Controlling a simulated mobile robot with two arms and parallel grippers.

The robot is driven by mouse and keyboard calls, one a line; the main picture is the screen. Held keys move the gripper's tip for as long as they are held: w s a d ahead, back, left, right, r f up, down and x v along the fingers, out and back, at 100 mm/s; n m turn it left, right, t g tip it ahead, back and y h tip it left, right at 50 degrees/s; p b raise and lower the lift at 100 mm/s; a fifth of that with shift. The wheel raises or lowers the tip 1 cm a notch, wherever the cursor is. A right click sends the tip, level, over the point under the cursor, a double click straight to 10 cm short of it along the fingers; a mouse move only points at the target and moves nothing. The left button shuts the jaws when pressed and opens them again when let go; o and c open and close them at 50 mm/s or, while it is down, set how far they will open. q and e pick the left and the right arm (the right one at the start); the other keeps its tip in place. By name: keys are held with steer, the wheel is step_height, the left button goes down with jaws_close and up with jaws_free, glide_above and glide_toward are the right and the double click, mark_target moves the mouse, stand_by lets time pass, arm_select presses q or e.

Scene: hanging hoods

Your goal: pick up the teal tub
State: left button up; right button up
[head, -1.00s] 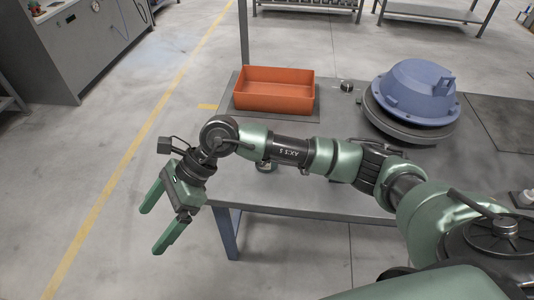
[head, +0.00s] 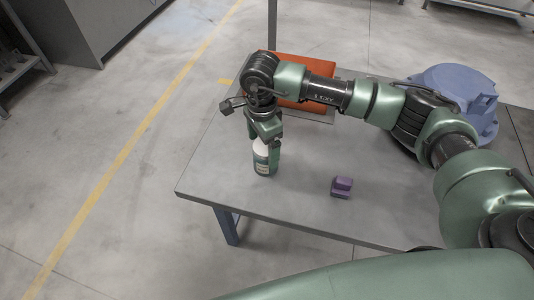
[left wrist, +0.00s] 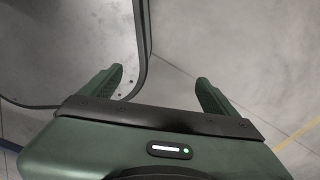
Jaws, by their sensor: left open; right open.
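The teal tub (head: 261,163), a small upright container with a pale upper part, stands on the grey table near its left end in the head view. My right gripper (head: 267,148) points down at it from above. One green finger lies along the tub's right side; the other finger is mostly hidden. The jaws are open, and I cannot tell whether they touch the tub. My left gripper (left wrist: 157,85) is open and empty in the left wrist view; it is not in the head view.
An orange bin (head: 321,112) is partly behind my right arm at the table's back. A blue hood-shaped casting (head: 462,85) stands at the right. Small purple blocks (head: 341,187) lie right of the tub. The grey table (head: 230,185) is clear around its front left corner.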

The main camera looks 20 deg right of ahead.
mark_target(261, 167)
steer(key=shift+d+f+p, duration=0.25)
steer(key=shift+f+p, duration=0.15)
steer(key=shift+f, duration=0.2)
steer(key=shift+d+f+p, duration=0.2)
steer(key=shift+f+p, duration=0.15)
steer(key=shift+f, duration=0.2)
step_height(261, 167, down, 3)
steer(key=shift+r, duration=0.15)
steer(key=c, duration=1.8)
steer(key=shift+c, duration=0.8)
arm_select(q)
steer(key=shift+w+d+r, duration=0.25)
steer(key=shift+d+r, duration=0.05)
steer(key=shift+r, duration=0.25)
steer(key=shift+w+d+r, duration=0.2)
steer(key=shift+d+r, duration=0.05)
steer(key=shift+r, duration=0.3)
arm_select(e)
steer(key=shift+r, duration=0.1)
